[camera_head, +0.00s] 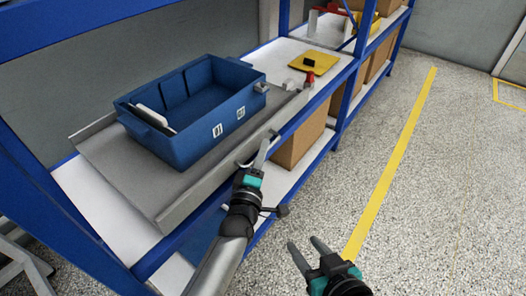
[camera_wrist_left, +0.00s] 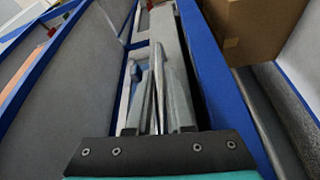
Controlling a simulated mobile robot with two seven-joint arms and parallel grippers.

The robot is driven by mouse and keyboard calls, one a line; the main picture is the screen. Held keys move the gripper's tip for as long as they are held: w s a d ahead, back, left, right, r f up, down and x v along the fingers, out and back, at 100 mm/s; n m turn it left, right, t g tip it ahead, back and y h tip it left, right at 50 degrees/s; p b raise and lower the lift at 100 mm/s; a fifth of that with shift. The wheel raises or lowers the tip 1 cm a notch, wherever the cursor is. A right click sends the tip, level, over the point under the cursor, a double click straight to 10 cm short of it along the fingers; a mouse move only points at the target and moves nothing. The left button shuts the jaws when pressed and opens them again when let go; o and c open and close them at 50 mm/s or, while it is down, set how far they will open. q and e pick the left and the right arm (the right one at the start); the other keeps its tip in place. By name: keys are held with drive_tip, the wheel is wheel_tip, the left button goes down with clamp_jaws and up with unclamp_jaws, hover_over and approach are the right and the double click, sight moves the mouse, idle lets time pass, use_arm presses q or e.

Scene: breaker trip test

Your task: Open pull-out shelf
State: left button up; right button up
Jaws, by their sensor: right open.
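The pull-out shelf (camera_head: 105,165) is a grey metal tray with a raised front lip, lying on a white rack level in the head view. A blue bin marked 01 stands on it. Its pale handle (camera_head: 244,164) is on the front lip, partly hidden by my left gripper (camera_head: 263,152). In the left wrist view, the left gripper's fingers (camera_wrist_left: 155,75) are close together with a thin bright bar between them, apparently the handle. My right gripper (camera_head: 306,254) is open and empty over the floor, well away from the shelf.
The blue bin (camera_head: 190,145) fills much of the tray. A yellow plate (camera_head: 314,63) and small red and white parts lie farther along the rack. Cardboard boxes (camera_head: 300,140) stand on the level below. Blue rack posts flank the shelf; the speckled floor (camera_head: 450,190) at right is clear.

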use_arm(q)
clamp_jaws()
idle(1.0)
